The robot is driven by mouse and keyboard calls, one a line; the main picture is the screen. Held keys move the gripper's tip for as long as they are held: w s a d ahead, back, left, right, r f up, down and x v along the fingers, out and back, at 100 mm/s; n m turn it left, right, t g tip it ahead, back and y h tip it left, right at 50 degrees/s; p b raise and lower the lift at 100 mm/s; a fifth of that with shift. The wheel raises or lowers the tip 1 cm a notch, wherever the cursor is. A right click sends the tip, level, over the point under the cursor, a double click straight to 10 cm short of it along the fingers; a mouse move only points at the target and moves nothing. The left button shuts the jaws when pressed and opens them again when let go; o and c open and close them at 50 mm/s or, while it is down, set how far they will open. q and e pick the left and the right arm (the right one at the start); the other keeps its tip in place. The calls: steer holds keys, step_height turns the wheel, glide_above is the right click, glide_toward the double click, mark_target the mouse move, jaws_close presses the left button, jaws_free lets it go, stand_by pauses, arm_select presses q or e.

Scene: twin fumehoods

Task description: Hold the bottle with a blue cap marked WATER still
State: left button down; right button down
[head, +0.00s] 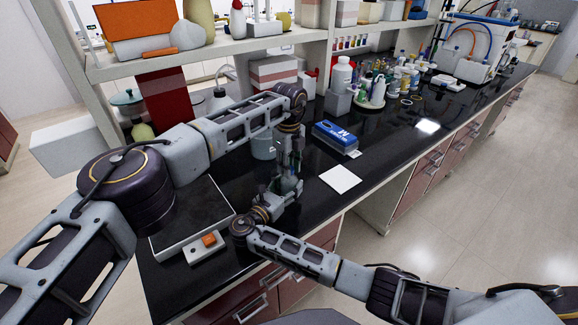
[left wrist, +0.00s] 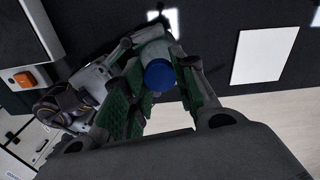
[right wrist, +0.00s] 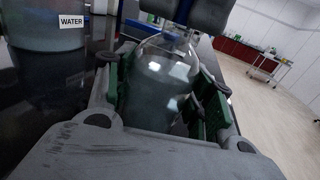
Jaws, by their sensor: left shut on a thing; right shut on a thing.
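A clear glass bottle (right wrist: 160,88) is between the green-padded fingers of my right gripper (right wrist: 166,75), which is shut on its body. In the left wrist view the bottle's blue cap (left wrist: 159,75) shows from above, between the green-padded fingers of my left gripper (left wrist: 162,62), shut on the bottle's upper part. In the head view my left gripper (head: 293,152) is above my right gripper (head: 281,190), and both mostly hide the bottle. No label shows on the bottle's visible side. A WATER label (right wrist: 71,20) is on a wider clear vessel (right wrist: 45,35) beside it.
The black bench (head: 310,215) carries a white card (head: 340,179), a blue box (head: 336,134) and a flat device with an orange switch (head: 209,240). Several bottles crowd the bench farther back. A shelf (head: 215,55) overhangs the rear.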

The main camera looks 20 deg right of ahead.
arm_select(q)
steer(key=shift+r, duration=1.2)
stand_by(1.1)
steer(key=shift+r, duration=1.9)
arm_select(e)
steer(key=c, duration=0.5)
jaws_free()
steer(key=shift+s, duration=0.1)
steer(key=shift+v, duration=5.95)
